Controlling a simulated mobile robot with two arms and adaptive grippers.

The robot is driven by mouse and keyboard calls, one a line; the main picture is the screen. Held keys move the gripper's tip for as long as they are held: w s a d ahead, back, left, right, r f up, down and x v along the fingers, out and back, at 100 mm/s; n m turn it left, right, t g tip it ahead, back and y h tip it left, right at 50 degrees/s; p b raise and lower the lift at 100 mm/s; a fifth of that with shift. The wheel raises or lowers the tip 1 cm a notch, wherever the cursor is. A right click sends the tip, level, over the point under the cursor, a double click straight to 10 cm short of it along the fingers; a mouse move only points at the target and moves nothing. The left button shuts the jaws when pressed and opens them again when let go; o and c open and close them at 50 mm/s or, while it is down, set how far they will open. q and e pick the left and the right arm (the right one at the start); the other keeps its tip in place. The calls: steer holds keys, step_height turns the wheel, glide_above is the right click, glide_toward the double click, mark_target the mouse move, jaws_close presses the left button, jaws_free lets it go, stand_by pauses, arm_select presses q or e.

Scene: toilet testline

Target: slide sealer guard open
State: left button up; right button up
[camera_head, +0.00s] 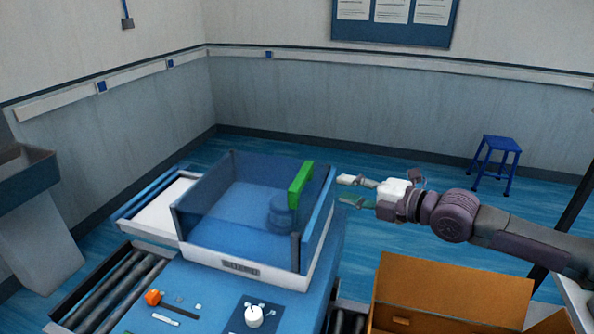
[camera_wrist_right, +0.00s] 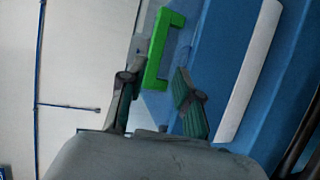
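The sealer (camera_head: 222,262) is a white-based box with transparent blue guard panels (camera_head: 235,205) on the blue bench. A green handle (camera_head: 300,184) stands upright on the guard at its right side. It also shows in the right wrist view (camera_wrist_right: 161,50), ahead of the fingers. My right gripper (camera_head: 350,190) is open and empty, just right of the handle and apart from it. In the right wrist view its two fingers (camera_wrist_right: 155,98) are spread, with the handle's lower end lying between and beyond the tips. My left gripper is not in view.
An open cardboard box (camera_head: 440,290) stands below my right arm. Small parts, including an orange piece (camera_head: 153,297), and a dark mat (camera_head: 240,318) with a white item lie on the bench front. A roller conveyor (camera_head: 110,290) is at left. A blue stool (camera_head: 497,160) stands far right.

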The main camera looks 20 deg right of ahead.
mark_target(306, 179)
steer(key=p+x, duration=0.1)
steer(key=x, duration=0.2)
steer(key=p+x, duration=0.1)
steer(key=x, duration=0.3)
steer(key=p+x, duration=0.2)
steer(key=x, duration=0.2)
steer(key=shift+a+r, duration=0.3)
steer(key=shift+a, duration=0.1)
steer(key=shift+w+a+f, duration=0.1)
steer(key=shift+w+a, duration=0.1)
steer(key=shift+w+a+f, duration=0.15)
steer(key=shift+w, duration=0.1)
steer(key=c, duration=0.6)
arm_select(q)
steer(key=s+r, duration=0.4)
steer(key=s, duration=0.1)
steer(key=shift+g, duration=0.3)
arm_select(e)
jaws_close()
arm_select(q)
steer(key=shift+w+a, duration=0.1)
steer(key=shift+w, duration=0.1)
